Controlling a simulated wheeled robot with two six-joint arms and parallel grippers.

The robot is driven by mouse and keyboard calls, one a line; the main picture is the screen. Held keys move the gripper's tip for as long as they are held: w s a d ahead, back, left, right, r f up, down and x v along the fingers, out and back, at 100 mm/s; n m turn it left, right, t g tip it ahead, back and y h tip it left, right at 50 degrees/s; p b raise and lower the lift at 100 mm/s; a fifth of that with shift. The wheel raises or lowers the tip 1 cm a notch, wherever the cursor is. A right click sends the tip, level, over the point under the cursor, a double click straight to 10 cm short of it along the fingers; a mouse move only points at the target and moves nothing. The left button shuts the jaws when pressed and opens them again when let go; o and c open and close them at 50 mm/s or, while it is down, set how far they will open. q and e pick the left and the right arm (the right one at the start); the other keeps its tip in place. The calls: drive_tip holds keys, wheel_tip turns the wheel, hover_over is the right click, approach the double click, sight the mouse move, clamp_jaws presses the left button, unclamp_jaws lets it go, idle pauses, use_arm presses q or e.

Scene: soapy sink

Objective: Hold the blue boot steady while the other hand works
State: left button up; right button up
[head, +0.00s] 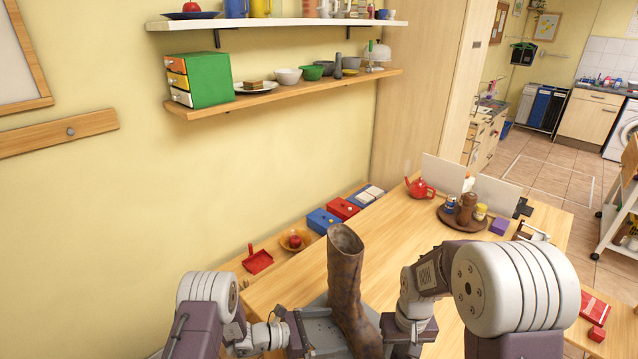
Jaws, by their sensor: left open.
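A tall boot (346,285) stands upright at the near edge of the wooden table, its open top facing up. It looks mostly brown, as if muddy, with faint bluish patches. A grey tray or plate (318,325) lies under it. My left gripper (298,334) is open, just left of the boot's lower shaft; I cannot tell whether it touches. My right gripper (398,335) is close to the boot's right side, partly hidden by its own wrist, so its jaws cannot be read. The boot's toe is cut off by the bottom of the picture.
On the table (400,225), a round tray (447,222) holds jars, beside a red teapot (420,187) and a purple block (499,226). Left, by the wall, are a red dustpan (257,260), a bowl (295,239) and boxes. The table's middle is clear.

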sight(348, 328)
use_arm(q)
drive_tip(key=b+x, duration=0.2)
drive_tip(key=x, duration=0.2)
drive_tip(key=shift+d+f, duration=0.2)
drive_tip(key=shift+f, duration=0.05)
use_arm(e)
wheel_tip(348, 328, down, 2)
drive_tip(key=shift+f, duration=0.25)
use_arm(q)
drive_tip(key=shift+d, duration=0.3)
use_arm(e)
drive_tip(key=shift+f, duration=0.15)
use_arm(q)
drive_tip(key=shift+d, duration=0.15)
use_arm(e)
drive_tip(key=shift+a, duration=0.1)
use_arm(q)
drive_tip(key=shift+d, duration=0.1)
drive_tip(key=c, duration=1.2)
use_arm(e)
drive_tip(key=shift+s, duration=0.15)
use_arm(q)
drive_tip(key=shift+w+d+f, duration=0.1)
drive_tip(key=shift+w, duration=0.2)
clamp_jaws()
use_arm(e)
drive_tip(key=shift+w+d+f, duration=0.1)
drive_tip(key=shift+w+d, duration=0.1)
drive_tip(key=shift+w, duration=0.05)
